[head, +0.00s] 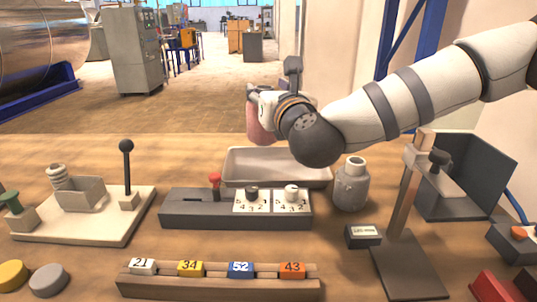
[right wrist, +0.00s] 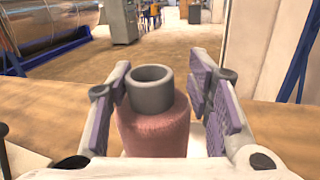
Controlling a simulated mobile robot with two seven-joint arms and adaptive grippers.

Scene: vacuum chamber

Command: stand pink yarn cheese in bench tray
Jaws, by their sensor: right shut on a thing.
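The pink yarn cheese (head: 258,125) is a pink cylinder of yarn on a grey tube core. It hangs in my right gripper (head: 262,97), above the back left part of the bench tray. In the right wrist view the pink yarn cheese (right wrist: 155,125) stands upright between the two purple-padded fingers (right wrist: 165,100), its grey tube end toward the camera. The bench tray (head: 240,158) is a shallow pale grey tray at the back of the wooden bench, and my right arm hides part of its right side. My left gripper is not in view.
A grey bottle (head: 351,185) stands right of the tray. A dark box with dials and a red-topped lever (head: 215,186) sits in front of it. A wooden stand (head: 404,215) is at right, a lever board (head: 110,215) at left, and a rack of numbered tags (head: 218,285) at front.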

